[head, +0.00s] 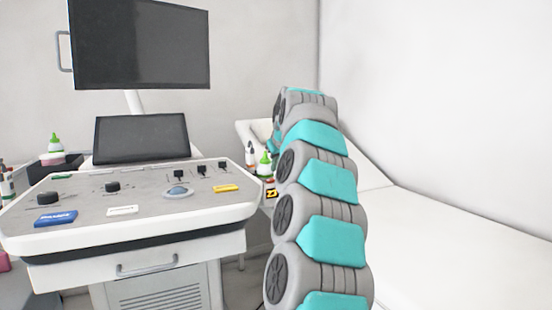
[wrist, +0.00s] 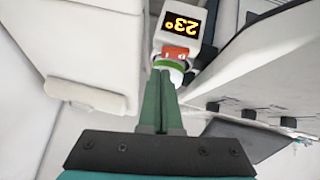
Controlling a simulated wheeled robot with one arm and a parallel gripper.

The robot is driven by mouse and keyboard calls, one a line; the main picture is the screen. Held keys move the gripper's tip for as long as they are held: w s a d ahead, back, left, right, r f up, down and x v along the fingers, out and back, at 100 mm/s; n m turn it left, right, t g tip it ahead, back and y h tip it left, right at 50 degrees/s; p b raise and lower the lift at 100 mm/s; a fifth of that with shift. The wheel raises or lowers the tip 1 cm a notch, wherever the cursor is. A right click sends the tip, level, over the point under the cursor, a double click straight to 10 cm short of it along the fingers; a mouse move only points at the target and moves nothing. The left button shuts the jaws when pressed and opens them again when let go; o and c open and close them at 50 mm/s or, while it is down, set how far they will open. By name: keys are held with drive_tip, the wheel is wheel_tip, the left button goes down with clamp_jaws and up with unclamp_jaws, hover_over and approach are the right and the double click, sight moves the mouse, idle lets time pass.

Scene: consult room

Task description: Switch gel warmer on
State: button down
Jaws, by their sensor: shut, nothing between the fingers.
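The gel warmer (wrist: 196,14) shows at the top of the wrist view as a white unit with a dark display reading an orange 23°, upside down. A red-orange part (wrist: 176,53), perhaps its switch, sits by the display, with a green and white round part (wrist: 171,68) just below it. My gripper (wrist: 162,74) is shut and empty; its green fingertips point at these parts and overlap them in the picture. I cannot tell whether they touch. In the head view the warmer's display (head: 270,194) shows partly beside my arm, below a green-capped bottle (head: 265,164). My gripper is hidden there.
The ultrasound console (head: 150,205) with knobs and a trackball stands left of my arm, under a monitor (head: 140,45). A white couch (head: 450,240) lies to the right. Another green-capped bottle (head: 55,143) stands at the console's far left.

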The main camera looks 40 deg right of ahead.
drive_tip(key=shift+d+f, duration=0.15)
drive_tip(key=shift+f, duration=0.55)
drive_tip(key=shift+f, duration=0.1)
